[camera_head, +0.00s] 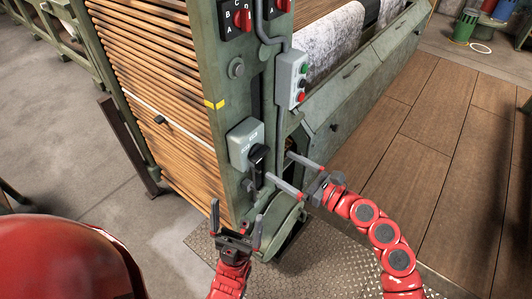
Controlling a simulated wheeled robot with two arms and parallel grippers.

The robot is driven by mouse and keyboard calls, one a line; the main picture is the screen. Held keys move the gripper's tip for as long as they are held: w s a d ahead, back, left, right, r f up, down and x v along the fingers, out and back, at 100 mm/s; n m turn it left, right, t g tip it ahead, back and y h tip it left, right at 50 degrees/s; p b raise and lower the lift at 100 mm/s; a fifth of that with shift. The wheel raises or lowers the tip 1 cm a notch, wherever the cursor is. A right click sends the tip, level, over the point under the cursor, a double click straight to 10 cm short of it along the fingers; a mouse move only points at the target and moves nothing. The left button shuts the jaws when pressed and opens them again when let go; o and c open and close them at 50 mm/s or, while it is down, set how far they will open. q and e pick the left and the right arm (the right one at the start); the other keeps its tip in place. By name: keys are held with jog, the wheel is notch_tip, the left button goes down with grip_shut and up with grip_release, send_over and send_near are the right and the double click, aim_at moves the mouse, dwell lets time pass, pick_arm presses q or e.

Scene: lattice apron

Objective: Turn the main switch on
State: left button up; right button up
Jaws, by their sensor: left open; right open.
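The main switch is a grey-green box (244,144) on the green machine post, with a black lever (258,166) at its lower right. The lever points downward. My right gripper (278,165) is open just right of the lever, its two grey fingers reaching left toward it. The lower fingertip appears very near the lever; I cannot tell whether they touch. Nothing is between the fingers. My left gripper (236,208) is open and empty, below and left of the switch, with its fingers pointing up.
A grey button box (291,80) with green and red buttons and a conduit sits above right. Red-and-black dials (238,17) are higher up. A green rounded housing (279,222) lies below the switch. Wooden decking (410,150) is open at right.

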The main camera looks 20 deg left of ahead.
aim_at(264, 155)
jog(key=x, duration=0.7)
jog(key=shift+f+p, duration=0.1)
jog(key=shift+p, duration=0.3)
jog(key=shift+c, duration=0.2)
jog(key=c, duration=1)
jog(key=shift+c, duration=0.2)
